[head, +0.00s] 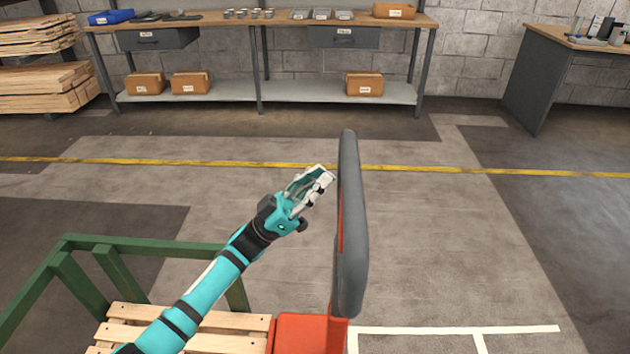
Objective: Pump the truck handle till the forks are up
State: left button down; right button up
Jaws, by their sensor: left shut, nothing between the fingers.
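The truck handle (351,225) is a tall dark grey loop seen nearly edge-on, standing upright right of the picture's middle. It rises from the orange-red body of the truck (301,333) at the bottom. My left gripper (321,178) is shut and empty, left of the handle's upper part. Its fingertips look close to the handle; I cannot tell whether they touch it. The forks are not visible. My right gripper is not in view.
A wooden pallet (235,322) lies at the bottom left, beside a green metal frame (150,243). A workbench (270,22) with boxes stands at the back wall, and a grey desk (540,75) at the right. The floor right of the handle is clear.

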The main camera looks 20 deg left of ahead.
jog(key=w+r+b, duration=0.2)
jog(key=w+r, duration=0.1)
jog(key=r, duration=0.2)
pick_arm(q)
jog(key=w+d+f+g+y, duration=0.1)
jog(key=w+d+f, duration=0.1)
jog(key=d, duration=0.8)
jog(key=w+d+f+m+g+y+p, duration=0.1)
jog(key=w+d+f+y, duration=0.1)
jog(key=d, duration=0.8)
jog(key=w+d+f+g+y+p, duration=0.1)
jog(key=w+d+f, duration=0.2)
jog(key=d, duration=0.7)
jog(key=shift+w+m, duration=0.3)
jog(key=shift+w, duration=0.5)
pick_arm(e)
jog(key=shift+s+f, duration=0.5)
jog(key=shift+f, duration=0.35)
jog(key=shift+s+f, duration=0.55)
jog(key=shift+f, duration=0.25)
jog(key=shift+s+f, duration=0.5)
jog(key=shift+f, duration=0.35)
